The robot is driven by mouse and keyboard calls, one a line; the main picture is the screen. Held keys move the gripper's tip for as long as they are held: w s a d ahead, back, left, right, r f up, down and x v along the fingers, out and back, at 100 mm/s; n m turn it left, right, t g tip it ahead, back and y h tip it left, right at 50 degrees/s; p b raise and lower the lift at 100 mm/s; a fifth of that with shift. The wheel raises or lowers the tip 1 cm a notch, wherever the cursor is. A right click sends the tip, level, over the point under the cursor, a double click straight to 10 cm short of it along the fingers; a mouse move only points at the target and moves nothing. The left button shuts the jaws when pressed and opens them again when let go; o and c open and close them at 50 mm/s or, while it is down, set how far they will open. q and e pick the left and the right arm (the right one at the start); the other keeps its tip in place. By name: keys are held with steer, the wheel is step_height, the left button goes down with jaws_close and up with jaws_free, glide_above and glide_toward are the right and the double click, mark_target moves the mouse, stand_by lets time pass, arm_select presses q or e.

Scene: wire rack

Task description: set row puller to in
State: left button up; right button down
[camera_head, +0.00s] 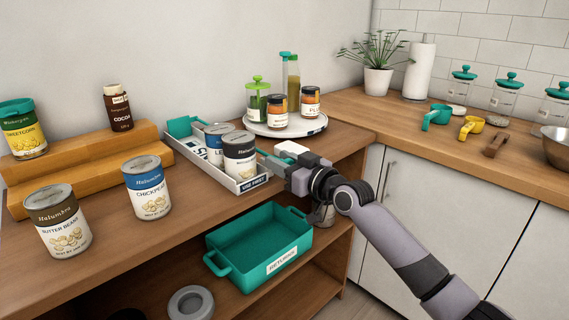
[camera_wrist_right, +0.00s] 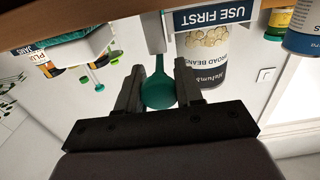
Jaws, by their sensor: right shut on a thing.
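The row puller (camera_head: 185,126) has a teal plate at the back of a white tray (camera_head: 207,172) on the wooden shelf top. Its teal handle (camera_wrist_right: 158,90) is between the fingers of my right gripper (camera_wrist_right: 158,88) in the right wrist view, which is upside down. In the head view my right gripper (camera_head: 280,164) is at the tray's right front corner, shut on the handle, which it mostly hides. A blue-labelled can (camera_head: 217,155) and a broad beans can (camera_head: 240,168) stand in the tray, behind the USE FIRST label (camera_head: 254,184). My left gripper is not in view.
A round white turntable (camera_head: 285,130) with several jars stands behind my right gripper. A chickpeas can (camera_head: 147,192) and a butter beans can (camera_head: 58,232) stand left of the tray. A teal returns crate (camera_head: 260,270) sits on the shelf below.

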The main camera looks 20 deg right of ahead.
steer(key=shift+r, duration=0.25)
steer(key=c, duration=1.1)
jaws_free()
steer(key=shift+w, duration=0.1)
steer(key=shift+c, duration=0.2)
steer(key=o, duration=0.4)
steer(key=shift+w, duration=0.1)
steer(key=shift+c, duration=0.2)
steer(key=shift+a+f, duration=0.1)
steer(key=shift+f, duration=0.05)
steer(key=v, duration=0.7)
